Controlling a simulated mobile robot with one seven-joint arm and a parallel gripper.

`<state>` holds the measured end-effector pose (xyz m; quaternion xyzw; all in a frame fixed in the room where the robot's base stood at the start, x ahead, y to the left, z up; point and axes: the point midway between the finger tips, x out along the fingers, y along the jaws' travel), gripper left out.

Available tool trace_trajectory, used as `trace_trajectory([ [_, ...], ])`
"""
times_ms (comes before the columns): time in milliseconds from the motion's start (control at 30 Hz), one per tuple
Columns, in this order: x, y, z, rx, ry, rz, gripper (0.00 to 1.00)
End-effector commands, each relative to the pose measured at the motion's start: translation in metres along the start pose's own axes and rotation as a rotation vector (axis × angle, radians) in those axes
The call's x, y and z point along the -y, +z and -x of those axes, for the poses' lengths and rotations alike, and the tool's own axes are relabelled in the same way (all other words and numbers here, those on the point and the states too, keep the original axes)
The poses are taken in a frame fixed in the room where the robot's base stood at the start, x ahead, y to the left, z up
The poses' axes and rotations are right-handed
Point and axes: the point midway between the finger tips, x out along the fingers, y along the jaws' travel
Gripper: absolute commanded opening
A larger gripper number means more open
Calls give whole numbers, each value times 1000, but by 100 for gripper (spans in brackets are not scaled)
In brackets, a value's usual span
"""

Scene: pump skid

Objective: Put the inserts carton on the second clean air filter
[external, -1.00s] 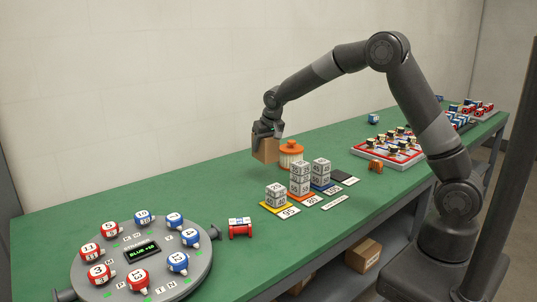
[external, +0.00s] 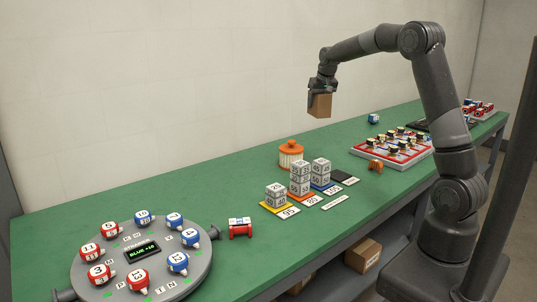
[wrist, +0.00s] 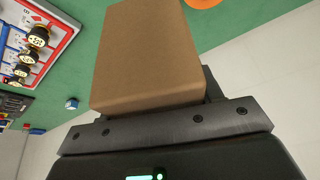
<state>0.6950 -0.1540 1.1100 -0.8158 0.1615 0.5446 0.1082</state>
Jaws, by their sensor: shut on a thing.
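My gripper (external: 323,90) is shut on a brown cardboard carton (external: 320,106) and holds it in the air, well above the green bench. The carton also fills the middle of the wrist view (wrist: 150,55), between the jaws. An orange-lidded round filter with a pale pleated body (external: 291,156) stands on the bench, below and to the left of the carton. An orange edge shows at the top of the wrist view (wrist: 203,2). I cannot make out a second air filter.
Stacks of grey numbered blocks (external: 300,178) stand on coloured cards in front of the filter. A red-rimmed board with several pieces (external: 392,148) lies to the right. A round dial with numbered blocks (external: 140,257) is at the near left.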

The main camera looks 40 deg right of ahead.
Motion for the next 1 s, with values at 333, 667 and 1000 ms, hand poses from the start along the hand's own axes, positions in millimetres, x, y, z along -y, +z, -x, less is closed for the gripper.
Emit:
trace_trajectory([
  [333,62,1,-40,0,0,5,22],
  [667,108,1,-71,-2,1,1,22],
  [1000,110,14,-103,1,1,-1,22],
])
